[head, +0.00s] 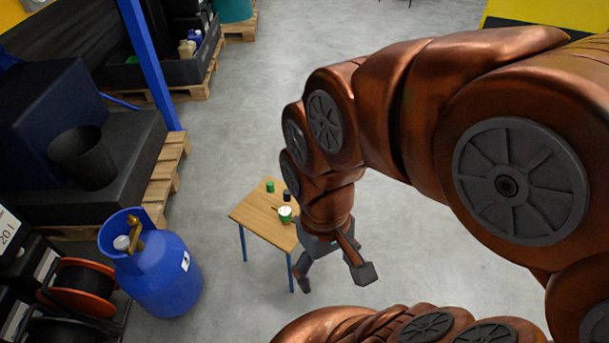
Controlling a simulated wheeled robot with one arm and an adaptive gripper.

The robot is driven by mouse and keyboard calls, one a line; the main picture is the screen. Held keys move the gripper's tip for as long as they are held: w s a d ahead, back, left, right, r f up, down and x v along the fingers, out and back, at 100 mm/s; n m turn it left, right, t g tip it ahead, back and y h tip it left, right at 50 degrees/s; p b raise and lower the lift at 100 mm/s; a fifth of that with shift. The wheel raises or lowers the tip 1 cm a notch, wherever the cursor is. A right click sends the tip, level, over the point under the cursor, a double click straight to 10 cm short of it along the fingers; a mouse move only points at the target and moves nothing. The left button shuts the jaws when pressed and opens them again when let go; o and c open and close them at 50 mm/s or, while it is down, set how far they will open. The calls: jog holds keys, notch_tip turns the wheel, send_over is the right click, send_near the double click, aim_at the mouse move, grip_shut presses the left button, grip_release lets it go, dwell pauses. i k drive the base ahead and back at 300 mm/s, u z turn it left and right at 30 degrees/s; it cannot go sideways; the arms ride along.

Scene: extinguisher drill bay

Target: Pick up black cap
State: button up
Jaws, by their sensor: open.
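A small wooden table (262,219) with blue legs stands on the grey floor near the middle of the head view. The black cap (287,196) looks like a small dark cylinder on its right part, close to my arm. A green cap (270,186) sits to its left and a little farther back. A green and white cup-like item (285,214) is in front of the black cap. My gripper (333,279) is open and empty, with fingers spread, to the right of and in front of the table, apart from the black cap.
A blue gas cylinder (161,273) stands left of the table. Pallets with dark containers (108,150) and a blue post (151,62) line the left side. An orange cable reel (82,286) is at lower left. Open floor (300,110) lies behind the table.

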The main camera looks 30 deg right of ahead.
aim_at(287, 195)
jog(key=z, duration=0.25)
jog(key=i, duration=0.85)
jog(key=u, duration=0.5)
